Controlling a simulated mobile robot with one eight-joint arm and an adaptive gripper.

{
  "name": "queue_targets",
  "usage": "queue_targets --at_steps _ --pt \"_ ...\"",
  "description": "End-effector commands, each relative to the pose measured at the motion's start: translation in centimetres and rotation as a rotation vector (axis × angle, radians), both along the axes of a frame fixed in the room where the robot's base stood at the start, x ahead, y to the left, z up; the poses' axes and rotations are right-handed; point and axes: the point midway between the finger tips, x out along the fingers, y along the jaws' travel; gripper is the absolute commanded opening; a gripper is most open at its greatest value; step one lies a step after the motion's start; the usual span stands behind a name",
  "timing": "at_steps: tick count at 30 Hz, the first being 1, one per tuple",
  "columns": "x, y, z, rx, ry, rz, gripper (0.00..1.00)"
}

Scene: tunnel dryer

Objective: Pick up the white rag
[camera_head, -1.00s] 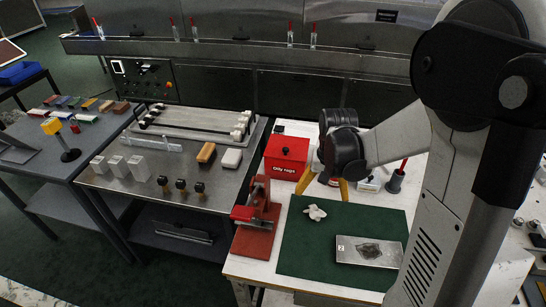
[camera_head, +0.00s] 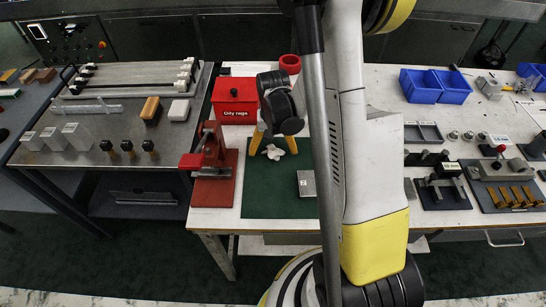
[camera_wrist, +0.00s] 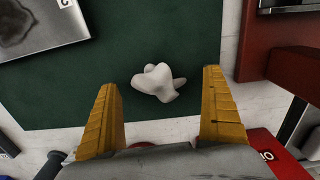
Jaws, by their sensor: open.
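The white rag (camera_head: 273,152) is a small crumpled lump on the dark green mat (camera_head: 262,199). In the wrist view the rag (camera_wrist: 157,82) lies beyond my fingertips, centred between the two yellow fingers. My gripper (camera_head: 273,148) is above the mat's back part, pointing down, with its fingers spread wide and nothing between them. In the wrist view my gripper (camera_wrist: 162,79) frames the rag without touching it. My arm hides part of the mat's right side in the head view.
A red oily rags box (camera_head: 235,99) stands behind the mat at left. A red press-like tool (camera_head: 212,163) stands at the mat's left edge. A metal plate (camera_head: 306,184) lies on the mat, partly hidden. Blue bins (camera_head: 421,86) are farther right.

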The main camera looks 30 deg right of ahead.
Motion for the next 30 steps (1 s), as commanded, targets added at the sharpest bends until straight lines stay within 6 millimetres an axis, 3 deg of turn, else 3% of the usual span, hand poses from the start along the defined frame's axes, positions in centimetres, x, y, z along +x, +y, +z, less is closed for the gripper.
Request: queue_targets --at_steps 2,8,9,13,14,24,30 --pt "0.0 0.0 -1.1 0.0 0.0 0.0 0.96" --pt "0.0 0.0 -1.0 0.0 0.0 0.0 0.96" --pt "0.0 0.0 -1.0 0.0 0.0 0.0 0.9" --pt "0.0 0.0 -1.0 0.0 0.0 0.0 0.5" --pt "0.0 0.0 -1.0 0.0 0.0 0.0 0.46" --pt "0.0 0.0 -0.8 0.0 0.0 0.0 0.46" --pt "0.0 0.0 1.2 0.0 0.0 0.0 0.46"
